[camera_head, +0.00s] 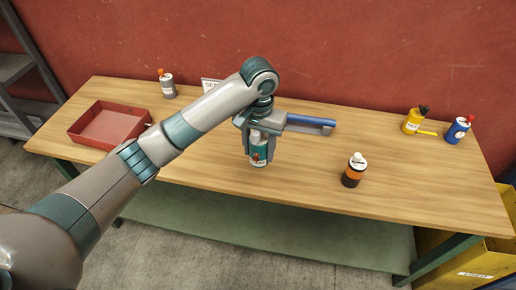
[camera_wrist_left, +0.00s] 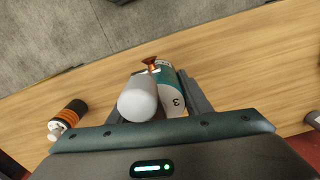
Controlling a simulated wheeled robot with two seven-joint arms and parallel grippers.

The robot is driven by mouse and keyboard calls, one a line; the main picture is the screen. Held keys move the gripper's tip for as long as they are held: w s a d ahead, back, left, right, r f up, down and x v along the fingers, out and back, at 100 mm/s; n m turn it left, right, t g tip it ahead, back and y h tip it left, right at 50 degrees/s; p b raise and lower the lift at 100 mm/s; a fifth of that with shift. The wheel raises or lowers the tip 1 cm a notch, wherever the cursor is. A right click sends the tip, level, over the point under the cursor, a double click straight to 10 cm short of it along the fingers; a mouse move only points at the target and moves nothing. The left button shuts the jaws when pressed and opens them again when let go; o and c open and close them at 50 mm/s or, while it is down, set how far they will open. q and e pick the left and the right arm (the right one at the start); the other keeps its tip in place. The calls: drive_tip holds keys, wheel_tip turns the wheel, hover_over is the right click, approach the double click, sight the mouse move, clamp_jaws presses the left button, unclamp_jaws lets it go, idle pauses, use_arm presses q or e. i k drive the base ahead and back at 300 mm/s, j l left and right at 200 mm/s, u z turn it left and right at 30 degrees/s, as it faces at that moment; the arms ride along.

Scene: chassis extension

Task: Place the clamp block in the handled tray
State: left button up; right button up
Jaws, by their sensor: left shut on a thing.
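My left gripper (camera_head: 259,150) points down over the middle of the table, its fingers on either side of a teal-and-white can (camera_head: 259,157). In the left wrist view the can (camera_wrist_left: 170,92) sits between the fingers, with a copper-coloured nozzle and a pale rounded part beside it. I cannot tell whether it touches the table. A red open tray (camera_head: 88,138) lies at the left end; my arm passes near its right side. I cannot pick out a clamp block for certain. A long grey piece with a blue bar (camera_head: 311,124) shows just right of the gripper. My right gripper is out of view.
An orange-and-black can (camera_head: 351,172) stands right of the gripper. A grey can (camera_head: 167,86) and a white sign (camera_head: 210,86) stand at the back. Yellow (camera_head: 411,122) and blue (camera_head: 458,131) cans stand at the right. The wooden front edge is clear.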

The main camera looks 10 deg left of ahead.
sight(114, 128)
drive_tip(key=i+j+u, duration=0.3)
drive_tip(key=i+j, duration=0.2)
drive_tip(key=j, duration=0.15)
drive_tip(key=i+j+u, duration=0.25)
drive_tip(key=i+j, duration=0.3)
